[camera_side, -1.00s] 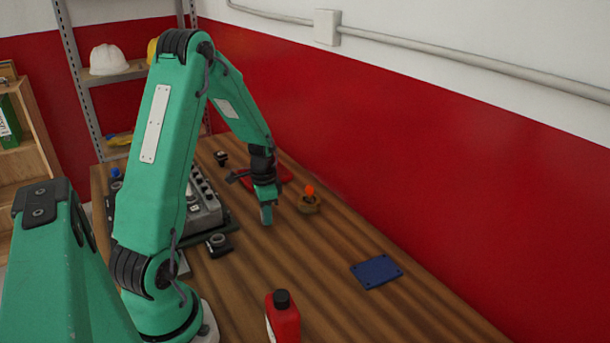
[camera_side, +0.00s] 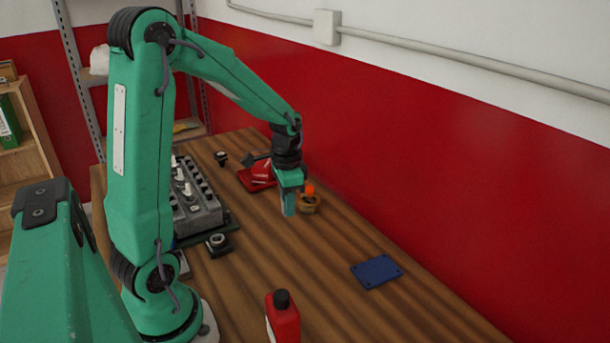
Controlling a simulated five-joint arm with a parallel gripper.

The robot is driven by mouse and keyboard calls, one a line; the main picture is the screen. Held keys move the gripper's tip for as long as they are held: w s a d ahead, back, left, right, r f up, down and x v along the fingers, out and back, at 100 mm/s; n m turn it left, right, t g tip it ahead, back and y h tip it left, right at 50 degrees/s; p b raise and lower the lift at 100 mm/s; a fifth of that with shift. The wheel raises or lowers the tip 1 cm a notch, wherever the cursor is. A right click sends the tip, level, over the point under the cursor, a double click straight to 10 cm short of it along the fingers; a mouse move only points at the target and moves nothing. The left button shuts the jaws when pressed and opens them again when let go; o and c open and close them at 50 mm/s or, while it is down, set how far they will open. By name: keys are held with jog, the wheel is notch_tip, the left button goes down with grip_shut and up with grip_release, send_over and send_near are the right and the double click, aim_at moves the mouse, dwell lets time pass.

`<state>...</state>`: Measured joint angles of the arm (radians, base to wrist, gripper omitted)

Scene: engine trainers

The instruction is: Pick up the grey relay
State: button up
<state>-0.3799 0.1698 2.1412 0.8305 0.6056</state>
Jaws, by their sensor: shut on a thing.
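My gripper (camera_side: 288,207) points down over the wooden bench, just left of a small brown holder with an orange top (camera_side: 309,202). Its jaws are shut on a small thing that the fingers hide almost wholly. I cannot make out its shape or colour. I cannot tell whether the fingertips touch the bench or hang a little above it. I cannot pick out a grey relay elsewhere on the bench.
A grey engine block (camera_side: 197,213) stands left, with a black part with a round top (camera_side: 219,243) in front. A red tray (camera_side: 256,180) and small black part (camera_side: 220,158) lie behind. A blue plate (camera_side: 377,271) and red bottle (camera_side: 283,319) are nearer. The bench's middle is clear.

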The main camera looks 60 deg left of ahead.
jog(key=shift+d+r, duration=0.25)
jog(key=shift+d, duration=0.15)
jog(key=shift+w+d, duration=0.1)
dwell(0.3)
